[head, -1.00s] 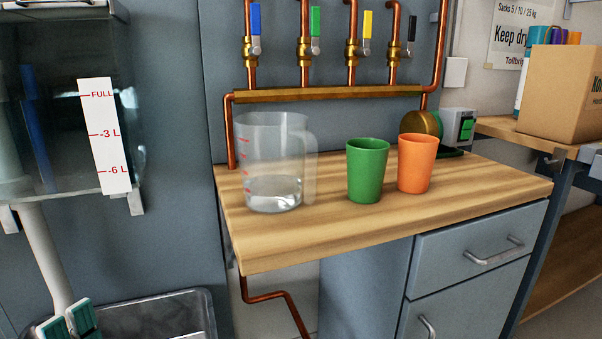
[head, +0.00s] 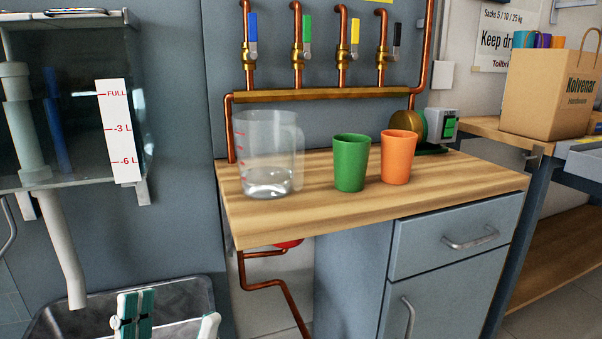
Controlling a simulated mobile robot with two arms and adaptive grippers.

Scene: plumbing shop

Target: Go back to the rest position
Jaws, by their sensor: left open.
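My left gripper (head: 170,316) shows at the bottom edge, left of the middle, in front of the metal basin. Its fingers, with teal pads, are apart and I see nothing between them; the rest of it is cut off by the frame. It is well below and apart from the workbench top. My right gripper is not in view.
A clear jug (head: 268,160) with a little water, a green cup (head: 351,163) and an orange cup (head: 398,157) stand on the wooden worktop (head: 330,215). A tank (head: 70,170) hangs at left above a metal basin (head: 185,297). A cardboard bag (head: 548,95) stands at right.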

